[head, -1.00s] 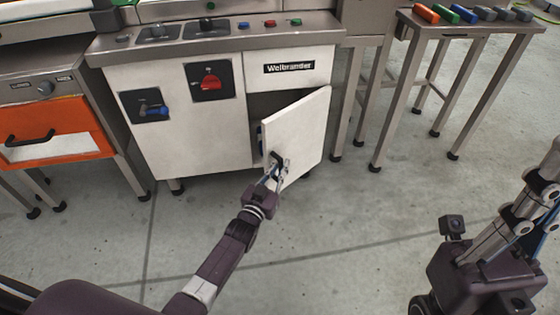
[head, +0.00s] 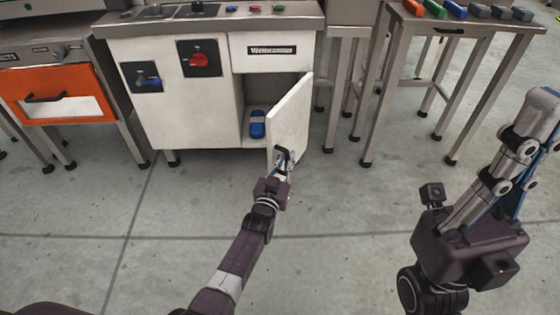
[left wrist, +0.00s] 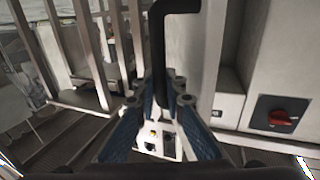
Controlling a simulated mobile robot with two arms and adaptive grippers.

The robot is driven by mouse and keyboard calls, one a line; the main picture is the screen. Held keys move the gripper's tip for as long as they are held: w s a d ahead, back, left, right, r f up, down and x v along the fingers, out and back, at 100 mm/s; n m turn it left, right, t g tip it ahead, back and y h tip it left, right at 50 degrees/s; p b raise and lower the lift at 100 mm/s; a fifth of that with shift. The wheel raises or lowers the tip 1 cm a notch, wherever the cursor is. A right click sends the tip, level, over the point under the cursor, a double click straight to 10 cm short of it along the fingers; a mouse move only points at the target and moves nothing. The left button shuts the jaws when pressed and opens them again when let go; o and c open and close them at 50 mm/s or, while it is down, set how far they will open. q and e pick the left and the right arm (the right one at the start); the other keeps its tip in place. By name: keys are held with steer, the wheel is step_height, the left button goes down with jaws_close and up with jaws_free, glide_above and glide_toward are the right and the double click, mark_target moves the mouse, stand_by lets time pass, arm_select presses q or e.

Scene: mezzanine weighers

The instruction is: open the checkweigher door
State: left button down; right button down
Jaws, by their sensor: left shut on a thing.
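The checkweigher door (head: 291,115) is a white panel on the front of the white cabinet, hinged on its right side, and it stands wide open towards me. Its black handle (left wrist: 158,50) runs upright in the left wrist view. My left gripper (head: 284,164) is at the handle near the door's free edge and is shut on it; its blue fingers (left wrist: 160,95) lie on both sides of the handle.
A blue object (head: 257,123) stands inside the open compartment. The cabinet front carries a red rotary switch (head: 199,59) and a blue-handled one (head: 148,78). An orange drawer (head: 55,95) is at the left, and a steel table (head: 470,24) with coloured blocks at the right. The floor in front is clear.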

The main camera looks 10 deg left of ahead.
arm_select(q)
steer(key=shift+w+d+r, duration=0.1)
steer(key=shift+w+r, duration=0.05)
steer(key=shift+r, duration=0.05)
steer(key=c, duration=2.4)
jaws_free()
steer(key=shift+o, duration=0.7)
steer(key=shift+d+f, duration=0.1)
steer(key=shift+f, duration=0.05)
steer(key=shift+s+f, duration=0.1)
steer(key=shift+s, duration=0.35)
steer(key=s+a, duration=0.1)
steer(key=s, duration=1)
steer(key=shift+a, duration=0.2)
